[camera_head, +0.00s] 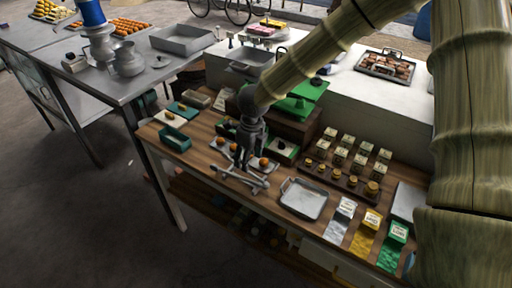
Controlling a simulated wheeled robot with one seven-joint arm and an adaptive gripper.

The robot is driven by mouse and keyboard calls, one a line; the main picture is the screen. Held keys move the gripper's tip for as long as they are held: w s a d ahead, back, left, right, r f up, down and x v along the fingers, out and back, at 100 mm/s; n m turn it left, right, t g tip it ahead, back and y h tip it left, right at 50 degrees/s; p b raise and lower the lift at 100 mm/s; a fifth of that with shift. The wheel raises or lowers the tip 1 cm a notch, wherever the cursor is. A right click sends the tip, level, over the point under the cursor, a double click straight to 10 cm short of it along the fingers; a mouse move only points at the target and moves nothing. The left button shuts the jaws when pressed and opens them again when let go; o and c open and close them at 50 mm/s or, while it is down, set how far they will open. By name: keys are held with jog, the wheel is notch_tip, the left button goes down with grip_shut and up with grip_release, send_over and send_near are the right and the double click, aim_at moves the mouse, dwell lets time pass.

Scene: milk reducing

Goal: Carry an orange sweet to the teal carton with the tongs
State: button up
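My gripper (243,160) points down over the front of the wooden table. Silver tongs (255,184) are directly below or at its fingertips. At this size I cannot tell whether the fingers are closed on them. Orange sweets, one on the right (264,162) and one on the left (233,147), lie on a light tray just behind the tongs, and the gripper partly hides this tray. An open teal carton (175,140) stands at the table's left front corner, left of the gripper, and looks empty.
A metal tray (303,199) lies to the right of the tongs. Rows of small boxes and round jars stand behind it on a dark board (340,180). A green scale (300,98) is behind my gripper. Silver, yellow and green packets (365,232) line the right front.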

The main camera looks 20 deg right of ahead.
aim_at(239, 176)
notch_tip(239, 176, down, 4)
jog(key=b, duration=0.5)
jog(key=shift+s+a+f, duration=0.15)
jog(key=f, duration=0.1)
jog(key=w+f, duration=0.1)
jog(key=f, duration=0.1)
jog(key=shift+w+a+b, duration=0.1)
jog(key=shift+a+b, duration=0.05)
jog(key=shift+b, duration=0.2)
jog(key=shift+s+f, duration=0.2)
jog(key=shift+f, duration=0.25)
jog(key=shift+w+f, duration=0.15)
jog(key=c, duration=0.7)
